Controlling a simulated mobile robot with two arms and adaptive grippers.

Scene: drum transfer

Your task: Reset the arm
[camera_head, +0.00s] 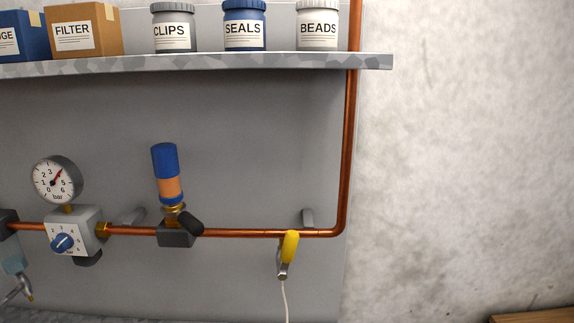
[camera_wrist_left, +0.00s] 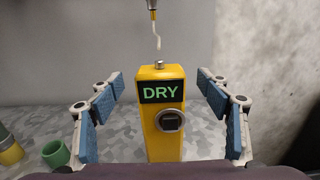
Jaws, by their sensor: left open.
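In the left wrist view my left gripper (camera_wrist_left: 160,86) is open, with one blue-padded finger on each side of a yellow upright device (camera_wrist_left: 163,150). Its black label reads DRY in green. Gaps show between the pads and the device, and nothing is seen held. A pale cord (camera_wrist_left: 157,40) hangs above the device's top stud. Whether the two join is unclear. No gripper shows in the head view, and my right gripper is in neither view.
A copper pipe (camera_head: 260,233) carries a pressure gauge (camera_head: 57,180), a blue-orange cylinder (camera_head: 167,175) and a yellow-handled valve (camera_head: 289,248). A shelf (camera_head: 230,64) above holds jars and boxes. A green cup (camera_wrist_left: 56,154) stands left on the speckled bench (camera_wrist_left: 40,118).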

